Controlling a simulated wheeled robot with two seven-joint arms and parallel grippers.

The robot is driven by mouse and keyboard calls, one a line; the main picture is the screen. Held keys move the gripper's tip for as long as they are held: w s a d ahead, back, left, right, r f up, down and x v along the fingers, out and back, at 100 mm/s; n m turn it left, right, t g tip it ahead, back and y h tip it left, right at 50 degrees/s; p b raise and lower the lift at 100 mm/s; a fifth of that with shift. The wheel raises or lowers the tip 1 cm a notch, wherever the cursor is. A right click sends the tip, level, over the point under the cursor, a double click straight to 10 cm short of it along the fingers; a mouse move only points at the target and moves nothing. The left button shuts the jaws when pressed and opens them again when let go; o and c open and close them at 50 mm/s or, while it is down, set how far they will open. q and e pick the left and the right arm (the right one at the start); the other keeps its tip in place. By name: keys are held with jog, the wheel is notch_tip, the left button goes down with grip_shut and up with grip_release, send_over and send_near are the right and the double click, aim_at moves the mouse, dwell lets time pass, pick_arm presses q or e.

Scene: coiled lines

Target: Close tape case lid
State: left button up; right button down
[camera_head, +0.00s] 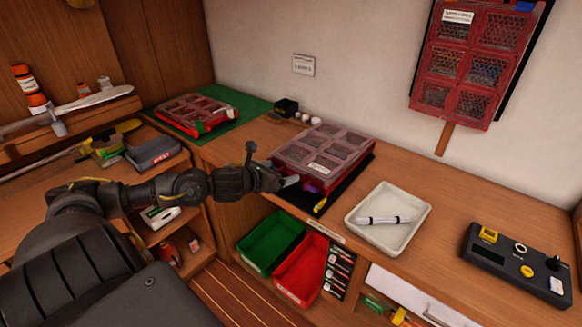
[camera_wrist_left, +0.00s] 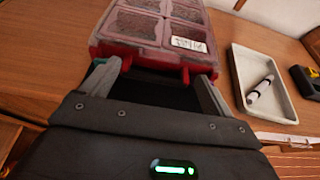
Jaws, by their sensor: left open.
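A red case with a clear, sectioned lid and a white label (camera_head: 325,155) sits on a dark mat on the bench, right of centre. Its lid lies over the compartments; I cannot tell whether it is fully latched. My left gripper (camera_head: 290,182) is at the case's front left edge. In the left wrist view the case (camera_wrist_left: 150,50) is straight ahead, and the open left gripper (camera_wrist_left: 157,88) has its two fingers spread at the case's red front edge, with nothing seen held between them. My right gripper is out of view.
A white tray (camera_head: 357,233) with a white marker stands right of the case, and a dark control box (camera_head: 515,265) farther right. Another red case (camera_head: 195,113) lies on a green mat at the back left. Green (camera_head: 271,241) and red (camera_head: 300,272) bins sit below the bench edge.

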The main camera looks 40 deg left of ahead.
aim_at(295, 167)
pick_arm(q)
jog(key=shift+p+x, duration=0.65)
jog(key=shift+x, duration=2.55)
jog(key=shift+d, duration=0.1)
jog(key=c, duration=1.3)
jog(key=shift+r, duration=0.1)
jog(key=shift+c, duration=0.5)
